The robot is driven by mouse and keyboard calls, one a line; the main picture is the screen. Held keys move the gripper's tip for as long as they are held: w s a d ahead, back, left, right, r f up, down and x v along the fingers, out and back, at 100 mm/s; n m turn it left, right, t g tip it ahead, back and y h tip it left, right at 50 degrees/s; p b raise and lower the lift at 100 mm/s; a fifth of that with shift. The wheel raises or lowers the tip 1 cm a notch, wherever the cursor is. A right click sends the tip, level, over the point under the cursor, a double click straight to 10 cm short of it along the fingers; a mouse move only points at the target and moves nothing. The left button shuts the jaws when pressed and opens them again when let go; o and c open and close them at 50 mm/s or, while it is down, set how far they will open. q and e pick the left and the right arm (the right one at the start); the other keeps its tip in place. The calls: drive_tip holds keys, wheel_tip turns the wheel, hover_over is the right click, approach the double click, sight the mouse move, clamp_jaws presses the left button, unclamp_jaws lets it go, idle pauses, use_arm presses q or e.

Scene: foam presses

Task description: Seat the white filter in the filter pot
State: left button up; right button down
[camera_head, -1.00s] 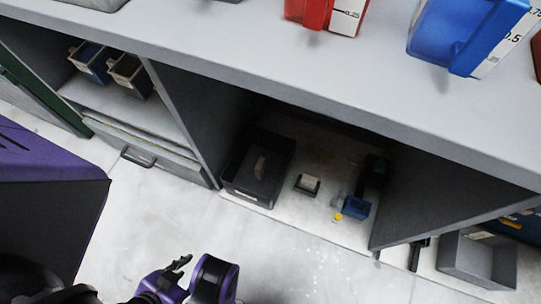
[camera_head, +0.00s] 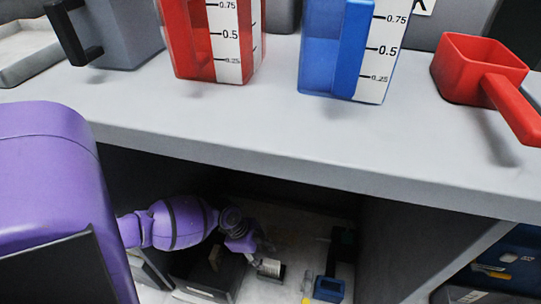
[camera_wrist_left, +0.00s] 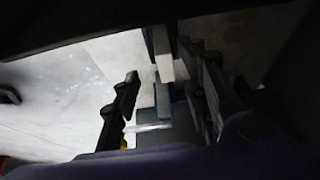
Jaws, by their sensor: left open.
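A small white block (camera_head: 269,267), which looks like the white filter, stands at a dark holder (camera_head: 280,274) on the floor of the lower bay. My left gripper (camera_head: 262,249) reaches into the bay just behind and above it. In the left wrist view, the open fingers (camera_wrist_left: 165,92) spread on either side, with the white block (camera_wrist_left: 164,67) in the gap between them. Whether they touch it I cannot tell. A blue open box (camera_head: 329,289) stands to the right; I cannot tell whether it is the filter pot. My right gripper is not in view.
A dark bin (camera_head: 208,275) stands left of the holder, partly under my arm. A clear item with a yellow end (camera_head: 306,298) lies near the blue box. The counter edge overhangs the bay. Red (camera_head: 200,45) and blue (camera_head: 333,50) jugs and a red scoop (camera_head: 478,70) stand above.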

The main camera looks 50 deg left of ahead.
sight(270, 262)
use_arm(q)
drive_tip(key=shift+w+a, duration=0.25)
drive_tip(key=shift+w, duration=0.2)
drive_tip(key=shift+w+d+f+b, duration=0.1)
drive_tip(key=shift+d+f+b, duration=0.05)
drive_tip(key=shift+f+b, duration=0.2)
drive_tip(key=b+x, duration=0.1)
drive_tip(key=x, duration=0.1)
drive_tip(key=b+x, duration=0.1)
drive_tip(key=x, duration=0.1)
drive_tip(key=b+x, duration=0.1)
drive_tip(key=x, duration=0.1)
drive_tip(key=shift+d, duration=0.4)
drive_tip(key=shift+w+d+f, duration=0.1)
drive_tip(key=shift+f, duration=0.15)
drive_tip(key=shift+r, duration=0.1)
drive_tip(key=shift+c, duration=0.8)
drive_tip(key=c, duration=0.9)
clamp_jaws()
